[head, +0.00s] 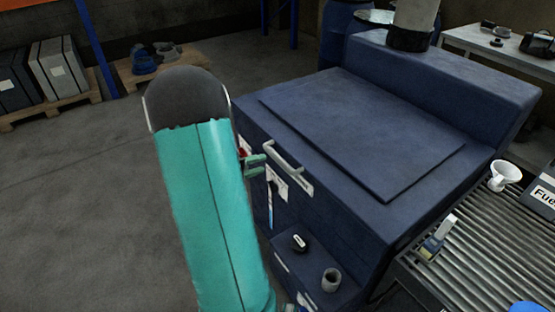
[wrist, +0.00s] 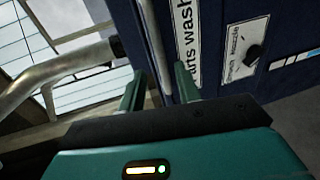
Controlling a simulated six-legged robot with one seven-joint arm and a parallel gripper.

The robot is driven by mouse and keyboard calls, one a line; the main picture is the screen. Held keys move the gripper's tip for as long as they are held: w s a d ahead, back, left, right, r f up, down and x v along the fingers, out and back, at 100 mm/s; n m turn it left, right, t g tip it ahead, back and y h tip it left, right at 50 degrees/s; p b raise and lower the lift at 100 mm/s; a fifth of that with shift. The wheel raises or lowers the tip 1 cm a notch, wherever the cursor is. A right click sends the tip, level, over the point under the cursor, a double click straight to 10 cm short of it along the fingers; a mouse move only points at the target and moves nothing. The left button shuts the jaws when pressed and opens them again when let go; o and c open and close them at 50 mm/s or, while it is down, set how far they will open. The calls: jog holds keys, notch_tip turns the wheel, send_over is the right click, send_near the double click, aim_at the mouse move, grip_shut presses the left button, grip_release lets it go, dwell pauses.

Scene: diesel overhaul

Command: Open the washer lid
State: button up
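The parts washer is a dark blue cabinet (head: 330,215) with a flat, closed lid (head: 365,130) on top. My gripper (head: 257,166) is at the washer's front, close to the handle's left end. Its two green fingers are spread with a gap between them (wrist: 160,88) in the wrist view.
A roller conveyor (head: 470,265) with a white cup (head: 504,175) and a small bottle (head: 438,238) adjoins the washer at right. A lower front step (head: 312,262) holds small items. A pallet with grey cases (head: 60,70) stands at back left. The floor at left is clear.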

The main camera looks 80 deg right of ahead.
aim_at(277, 157)
jog(key=x, duration=0.7)
jog(key=shift+s+d+f, duration=0.1)
jog(key=shift+s+d, duration=0.15)
jog(key=shift+d, duration=0.05)
grip_shut()
